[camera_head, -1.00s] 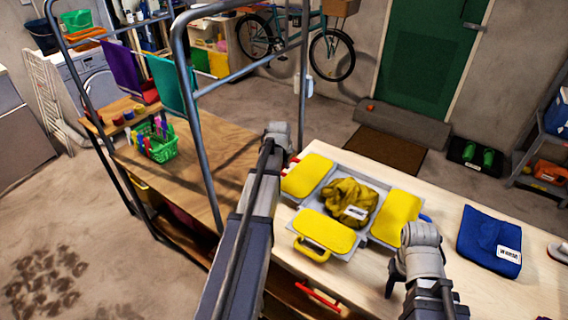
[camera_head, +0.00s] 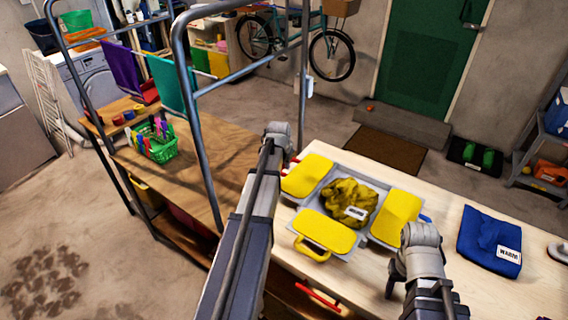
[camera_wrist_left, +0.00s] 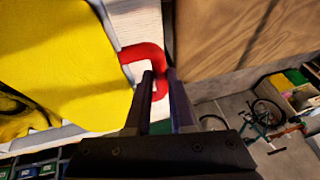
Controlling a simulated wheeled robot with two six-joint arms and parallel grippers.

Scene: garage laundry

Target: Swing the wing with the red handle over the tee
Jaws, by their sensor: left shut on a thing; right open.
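A folding board with yellow padded wings lies on the pale table. Its left wing (camera_head: 307,176) lies flat and carries the red handle (camera_head: 293,159), which also shows in the left wrist view (camera_wrist_left: 146,58). My left gripper (camera_wrist_left: 158,85) is shut on the red handle; in the head view my own arm mostly hides it. The crumpled yellow tee (camera_head: 347,199), with a white label, lies on the grey middle panel. The right wing (camera_head: 397,216) and the front wing (camera_head: 324,231) with its yellow handle lie outward. My right gripper (camera_head: 392,284) is open and empty, right of the front wing.
A folded blue cloth (camera_head: 489,241) with a white label lies at the right of the table. The wooden rack surface (camera_head: 195,150) with a metal frame and a green basket (camera_head: 160,150) stands left of the table. Clear table top lies around the blue cloth.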

